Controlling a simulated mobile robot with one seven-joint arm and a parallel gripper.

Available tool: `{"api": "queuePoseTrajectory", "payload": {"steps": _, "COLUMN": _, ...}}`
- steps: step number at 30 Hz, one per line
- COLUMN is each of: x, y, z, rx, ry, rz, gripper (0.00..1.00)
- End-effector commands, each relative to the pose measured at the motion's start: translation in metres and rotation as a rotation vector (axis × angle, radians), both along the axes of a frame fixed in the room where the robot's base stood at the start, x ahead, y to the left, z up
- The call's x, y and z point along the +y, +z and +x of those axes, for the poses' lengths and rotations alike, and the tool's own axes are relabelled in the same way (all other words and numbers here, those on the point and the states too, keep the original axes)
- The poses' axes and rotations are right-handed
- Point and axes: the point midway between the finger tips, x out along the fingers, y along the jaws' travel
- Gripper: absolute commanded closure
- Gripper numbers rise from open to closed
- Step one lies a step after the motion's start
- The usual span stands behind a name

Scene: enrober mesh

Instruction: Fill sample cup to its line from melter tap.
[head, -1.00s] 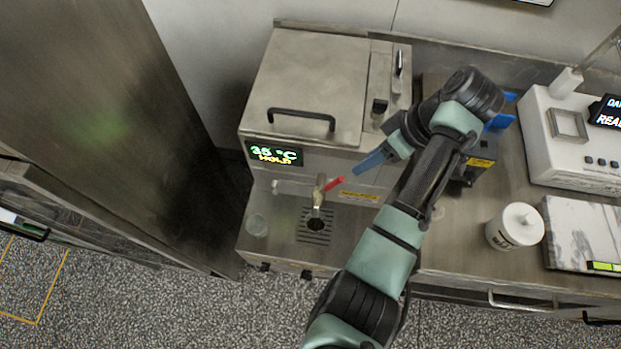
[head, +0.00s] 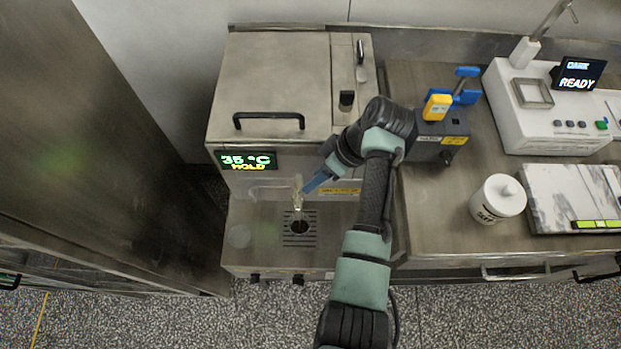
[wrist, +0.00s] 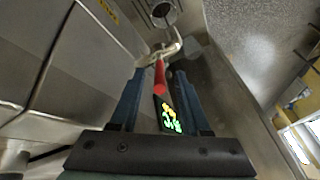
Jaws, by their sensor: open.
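The melter (head: 270,85) is a steel box with a display reading 35 °C HOLD. Its tap (head: 298,205) comes out at the front, above a drip grate (head: 286,238) with a dark round hole. A clear cup (head: 238,236), apparently the sample cup, stands empty-looking left of the grate; its line cannot be made out. My gripper (head: 308,188) is open at the tap. In the wrist view, the tap's red lever (wrist: 160,75) lies between the two open fingers (wrist: 157,95). The lever is hidden behind my gripper in the head view.
A dark box with yellow and blue tools (head: 440,130) stands right of the melter. The counter's front edge is clear.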

Motion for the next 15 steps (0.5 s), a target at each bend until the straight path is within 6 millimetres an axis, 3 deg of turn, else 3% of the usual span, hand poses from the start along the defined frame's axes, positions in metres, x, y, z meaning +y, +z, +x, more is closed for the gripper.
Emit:
{"api": "queuePoseTrajectory", "payload": {"steps": 6, "x": 0.011, "y": -0.023, "z": 0.0, "rx": 0.002, "ry": 0.001, "rz": 0.0, "gripper": 0.53}}
{"api": "queuePoseTrajectory", "payload": {"steps": 15, "x": 0.014, "y": -0.028, "z": 0.0, "rx": 0.0, "ry": 0.001, "rz": 0.0, "gripper": 0.53}}
